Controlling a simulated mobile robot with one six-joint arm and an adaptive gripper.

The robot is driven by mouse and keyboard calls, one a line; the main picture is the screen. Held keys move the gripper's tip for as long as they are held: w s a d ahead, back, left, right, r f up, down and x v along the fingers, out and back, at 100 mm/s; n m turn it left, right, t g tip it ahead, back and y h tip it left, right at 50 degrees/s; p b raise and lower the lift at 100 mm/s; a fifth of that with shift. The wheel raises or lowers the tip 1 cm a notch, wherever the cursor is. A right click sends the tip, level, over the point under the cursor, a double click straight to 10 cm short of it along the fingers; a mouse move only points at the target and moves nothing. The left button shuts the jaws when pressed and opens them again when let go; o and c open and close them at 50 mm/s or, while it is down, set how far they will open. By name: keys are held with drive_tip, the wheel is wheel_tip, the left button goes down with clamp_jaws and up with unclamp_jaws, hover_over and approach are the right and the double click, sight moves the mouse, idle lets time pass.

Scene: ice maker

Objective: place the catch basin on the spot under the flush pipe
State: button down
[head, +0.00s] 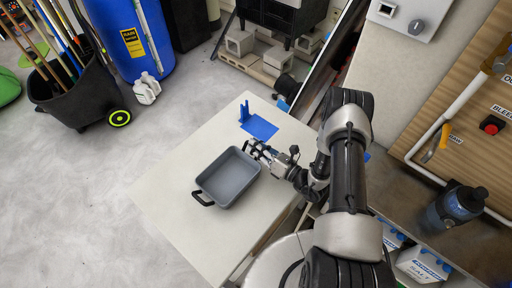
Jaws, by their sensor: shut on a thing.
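The catch basin (228,180) is a grey rectangular tray with a black loop handle at its near left corner. It looks level and empty, at or just above the pale table top (165,190); I cannot tell whether it touches. My gripper (257,151) is shut on the basin at its upper right side, and the fingers hide the part they hold. I cannot identify the flush pipe for sure. A black pipe-like part (287,87) shows low under the dark machine at the top, with a small blue patch (282,103) beside it.
A blue stand (245,111) and a blue flat piece (263,128) sit behind the basin. Concrete blocks (240,42) stand under the dark machine (282,14). A wooden board (440,110) with a white pipe (465,95) is at right.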

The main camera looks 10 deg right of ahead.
drive_tip(key=c, duration=2.1)
unclamp_jaws()
drive_tip(key=shift+f, duration=0.15)
drive_tip(key=shift+c, duration=0.2)
drive_tip(key=o, duration=0.5)
drive_tip(key=shift+c, duration=0.2)
